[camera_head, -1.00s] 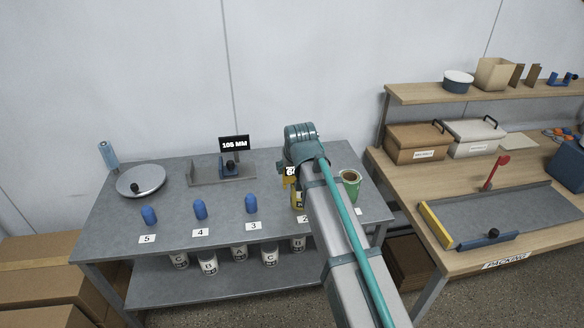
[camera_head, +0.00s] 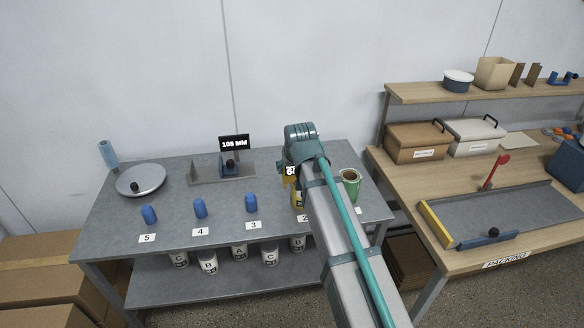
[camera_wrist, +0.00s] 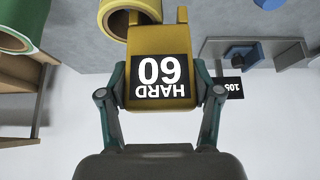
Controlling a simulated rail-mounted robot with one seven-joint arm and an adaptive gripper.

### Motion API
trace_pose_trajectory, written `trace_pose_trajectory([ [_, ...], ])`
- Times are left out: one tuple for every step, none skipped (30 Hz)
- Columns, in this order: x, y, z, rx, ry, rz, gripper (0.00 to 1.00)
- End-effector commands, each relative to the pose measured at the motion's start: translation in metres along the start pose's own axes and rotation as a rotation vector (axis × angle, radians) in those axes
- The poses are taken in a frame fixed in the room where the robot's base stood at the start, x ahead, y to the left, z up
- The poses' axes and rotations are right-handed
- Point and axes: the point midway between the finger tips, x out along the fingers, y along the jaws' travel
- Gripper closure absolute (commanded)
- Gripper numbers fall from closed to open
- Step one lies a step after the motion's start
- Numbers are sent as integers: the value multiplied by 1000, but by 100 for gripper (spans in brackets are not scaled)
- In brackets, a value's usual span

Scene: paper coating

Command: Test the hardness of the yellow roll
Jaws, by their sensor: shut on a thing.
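My gripper (camera_wrist: 161,85) is shut on a yellow hardness tester (camera_wrist: 177,48). Its black display reads "60 HARD", upside down in the wrist view. The yellow roll (camera_wrist: 118,27) stands at the tester's far end and overlaps it in the wrist view; I cannot tell whether they touch. In the head view the tester (camera_head: 288,180) shows beside my wrist, above the yellow roll (camera_head: 297,199) at place 2. My arm hides much of the roll.
A green roll (camera_head: 351,184) stands just right of my arm. Blue plugs (camera_head: 251,203) stand at places 3, 4 and 5. A gauge (camera_head: 229,166) reading 105 MM and a round scale plate (camera_head: 141,181) are further left. The packing bench (camera_head: 400,195) is at right.

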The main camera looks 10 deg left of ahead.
Motion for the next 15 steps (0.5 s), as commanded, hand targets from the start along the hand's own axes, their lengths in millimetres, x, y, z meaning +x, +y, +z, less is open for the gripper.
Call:
trace_pose_trajectory([
  [0, 0, 1, 0, -2, 0, 75],
  [0, 0, 1, 0, -2, 0, 75],
  [0, 0, 1, 0, -2, 0, 75],
  [0, 0, 0, 0, -2, 0, 75],
  [-1, 0, 0, 0, -2, 0, 75],
  [-2, 0, -1, 0, -2, 0, 75],
  [-3, 0, -1, 0, -2, 0, 75],
  [-4, 0, -2, 0, -2, 0, 75],
  [-6, 0, -3, 0, -2, 0, 75],
  [-7, 0, -4, 0, -2, 0, 75],
  [-9, 0, -5, 0, -2, 0, 75],
  [-10, 0, -6, 0, -2, 0, 75],
  [-12, 0, -7, 0, -2, 0, 75],
  [-13, 0, -8, 0, -2, 0, 75],
  [-15, 0, -9, 0, -2, 0, 75],
])
